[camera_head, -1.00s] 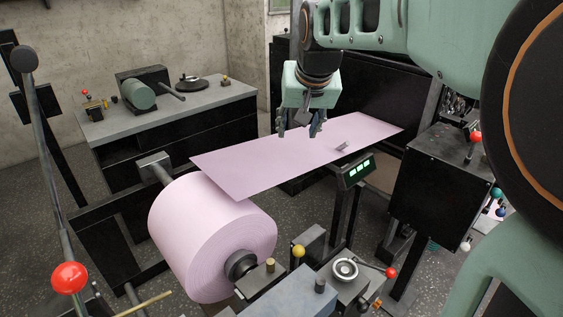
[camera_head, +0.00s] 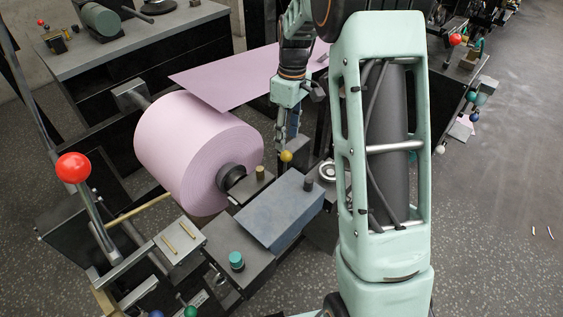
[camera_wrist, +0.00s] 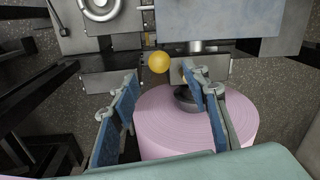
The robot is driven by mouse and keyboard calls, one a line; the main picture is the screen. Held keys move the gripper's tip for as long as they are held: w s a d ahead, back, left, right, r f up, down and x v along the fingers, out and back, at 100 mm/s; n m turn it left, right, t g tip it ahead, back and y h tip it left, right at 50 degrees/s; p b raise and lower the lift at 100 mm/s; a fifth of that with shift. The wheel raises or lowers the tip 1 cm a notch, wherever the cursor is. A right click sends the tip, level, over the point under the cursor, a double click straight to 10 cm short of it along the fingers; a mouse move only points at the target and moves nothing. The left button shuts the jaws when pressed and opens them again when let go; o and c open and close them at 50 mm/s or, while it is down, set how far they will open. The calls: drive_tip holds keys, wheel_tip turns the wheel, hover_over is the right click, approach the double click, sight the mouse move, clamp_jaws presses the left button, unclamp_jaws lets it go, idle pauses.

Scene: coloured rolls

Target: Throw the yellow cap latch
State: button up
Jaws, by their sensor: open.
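The yellow ball knob of the latch (camera_head: 286,156) stands beside the core end of the pink roll (camera_head: 195,150). My gripper (camera_head: 287,136) points down just above and behind the knob in the head view. In the wrist view, my open gripper (camera_wrist: 160,76) has its two blue-padded fingers apart with nothing between them. The yellow knob (camera_wrist: 158,62) shows just beyond the fingertips, between them in the picture but not gripped. The pink roll (camera_wrist: 190,125) lies behind the fingers. The latch's lower part is mostly hidden.
A blue-grey block (camera_head: 280,210) and a small round dial (camera_head: 327,170) sit close to the knob. A pink sheet (camera_head: 235,78) runs back from the roll. A red ball lever (camera_head: 73,168) stands at the left. Open floor lies at the right.

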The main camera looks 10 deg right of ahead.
sight(286, 154)
drive_tip(key=f, duration=1)
drive_tip(key=shift+s+a+f, duration=0.15)
drive_tip(key=shift+s+a, duration=0.15)
clamp_jaws()
